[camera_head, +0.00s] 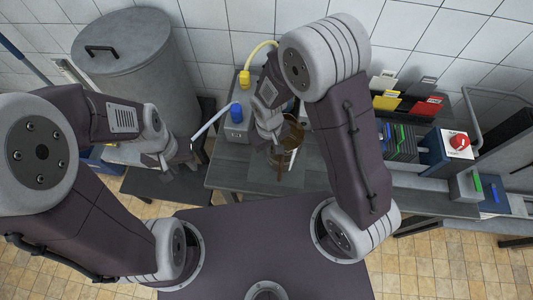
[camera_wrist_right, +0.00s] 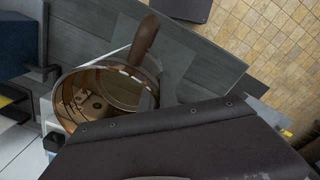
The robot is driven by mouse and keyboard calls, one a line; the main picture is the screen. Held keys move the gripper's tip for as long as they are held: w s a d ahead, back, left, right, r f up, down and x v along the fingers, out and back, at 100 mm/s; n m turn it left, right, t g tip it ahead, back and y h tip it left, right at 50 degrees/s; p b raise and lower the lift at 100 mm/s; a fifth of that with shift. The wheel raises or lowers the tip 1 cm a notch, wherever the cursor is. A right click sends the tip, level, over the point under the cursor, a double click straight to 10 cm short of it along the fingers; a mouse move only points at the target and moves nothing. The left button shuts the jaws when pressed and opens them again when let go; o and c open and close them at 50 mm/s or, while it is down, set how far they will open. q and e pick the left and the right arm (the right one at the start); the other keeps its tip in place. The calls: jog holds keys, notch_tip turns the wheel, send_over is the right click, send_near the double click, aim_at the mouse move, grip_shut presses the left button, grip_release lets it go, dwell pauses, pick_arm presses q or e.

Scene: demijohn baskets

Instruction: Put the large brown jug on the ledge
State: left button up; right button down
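The large brown jug (camera_head: 291,134) stands on the grey bench in the head view, partly hidden by my right arm and gripper. In the right wrist view the jug (camera_wrist_right: 147,88) shows its round open mouth, see-through brown wall and a brown handle sticking out at the top. My right gripper (camera_head: 274,142) is at the jug's left side; whether its fingers touch the jug or are closed is hidden. My left gripper (camera_head: 182,158) is off to the left, away from the jug, fingers apart and apparently empty. I cannot tell which surface is the ledge.
A large grey lidded bin (camera_head: 140,75) stands at the back left. Folders (camera_head: 400,140), yellow and red holders (camera_head: 422,105) and a red-knob box (camera_head: 457,143) crowd the right.

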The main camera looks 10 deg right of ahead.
jog(key=f, duration=0.2)
jog(key=a+f, duration=0.1)
jog(key=f, duration=0.1)
jog(key=shift+w+a+f+p, duration=0.1)
jog(key=shift+w+f+p, duration=0.1)
jog(key=shift+f+p, duration=0.15)
jog(key=shift+f, duration=0.1)
jog(key=shift+s+f, duration=0.1)
jog(key=shift+f, duration=0.05)
jog(key=c, duration=1.6)
grip_release()
notch_tip(320, 180, up, 12)
jog(key=shift+a+r+b, duration=0.15)
jog(key=shift+r+b, duration=0.1)
jog(key=shift+b, duration=0.2)
